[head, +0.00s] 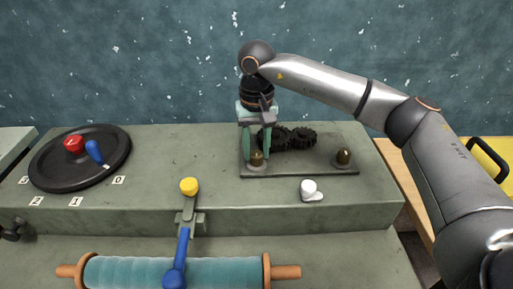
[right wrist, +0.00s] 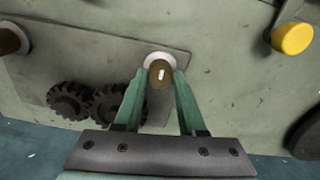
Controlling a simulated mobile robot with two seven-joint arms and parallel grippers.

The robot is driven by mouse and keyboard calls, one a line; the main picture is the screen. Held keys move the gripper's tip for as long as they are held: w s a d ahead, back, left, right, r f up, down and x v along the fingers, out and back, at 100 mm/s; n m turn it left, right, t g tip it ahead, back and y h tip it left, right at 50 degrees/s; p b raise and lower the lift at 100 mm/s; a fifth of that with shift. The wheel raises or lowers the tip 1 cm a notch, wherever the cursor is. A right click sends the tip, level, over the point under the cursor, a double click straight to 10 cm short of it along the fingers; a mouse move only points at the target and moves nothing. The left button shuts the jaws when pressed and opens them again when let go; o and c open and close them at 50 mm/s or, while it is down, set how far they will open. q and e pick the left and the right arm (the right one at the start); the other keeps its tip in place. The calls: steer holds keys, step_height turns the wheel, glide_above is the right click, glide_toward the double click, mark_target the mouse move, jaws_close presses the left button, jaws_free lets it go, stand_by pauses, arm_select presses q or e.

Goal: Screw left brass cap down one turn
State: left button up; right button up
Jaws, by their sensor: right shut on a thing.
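The left brass cap (head: 257,159) stands at the left end of a dark plate (head: 300,172) on the bench in the head view. It also shows in the right wrist view (right wrist: 161,74), dark brass with a white mark on top and a pale ring around its base. My right gripper (head: 257,156) points down over it, with its green fingers shut on the cap, one on each side. A second brass cap (head: 343,157) stands at the plate's right end, apart from the gripper. My left gripper is not in view.
Dark gears (head: 288,138) lie on the plate just beside the gripper. A white knob (head: 309,188) is in front of the plate. A yellow-knobbed lever (head: 189,187), a blue-handled roller (head: 215,272) and a black dial (head: 112,150) stand to the left.

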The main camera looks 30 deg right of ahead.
jaws_close()
steer(key=shift+m, duration=0.4)
